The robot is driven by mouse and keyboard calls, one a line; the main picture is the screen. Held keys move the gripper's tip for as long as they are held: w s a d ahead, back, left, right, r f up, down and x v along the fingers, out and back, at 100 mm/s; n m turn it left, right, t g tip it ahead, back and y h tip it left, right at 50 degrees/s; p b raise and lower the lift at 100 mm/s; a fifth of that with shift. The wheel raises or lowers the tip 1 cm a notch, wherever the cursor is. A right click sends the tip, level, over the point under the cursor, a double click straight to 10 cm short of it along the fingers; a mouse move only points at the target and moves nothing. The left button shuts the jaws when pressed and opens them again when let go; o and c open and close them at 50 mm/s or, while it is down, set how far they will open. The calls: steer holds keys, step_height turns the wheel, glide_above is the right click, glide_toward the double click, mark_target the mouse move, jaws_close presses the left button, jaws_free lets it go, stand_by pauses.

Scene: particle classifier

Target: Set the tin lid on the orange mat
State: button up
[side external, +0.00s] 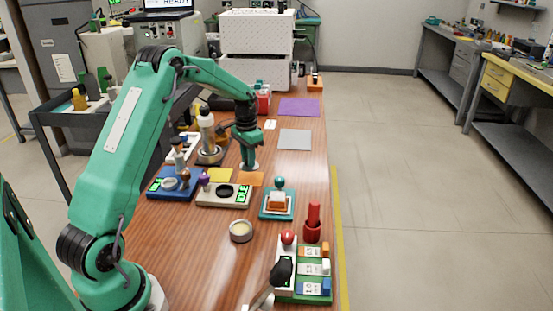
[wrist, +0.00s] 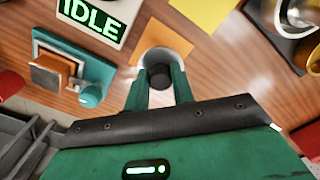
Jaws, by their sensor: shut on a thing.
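My gripper (side external: 249,163) points down and is shut on the black knob (wrist: 160,77) of the tin lid. The tin lid (wrist: 160,57) is a round, pale metal disc below the fingertips (wrist: 158,88) in the wrist view. In the side view the lid (side external: 250,170) shows as a small pale shape under my gripper. The orange mat (side external: 252,180) lies on the wooden table; in the wrist view (wrist: 166,38) the lid overlaps its near edge. I cannot tell whether the lid touches the mat or hovers just above it.
A yellow mat (side external: 219,174) lies left of the orange one. A device with an "IDLE" display (side external: 222,194) and a teal stand with an orange block (side external: 277,204) are nearby. An open round tin (side external: 241,231) stands nearer the camera. A grey mat (side external: 295,139) lies clear farther back.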

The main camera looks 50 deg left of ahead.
steer(key=shift+f, duration=2)
steer(key=shift+f, duration=0.2)
steer(key=o, duration=1)
steer(key=shift+r, duration=0.15)
step_height(320, 180, up, 12)
steer(key=shift+r, duration=0.1)
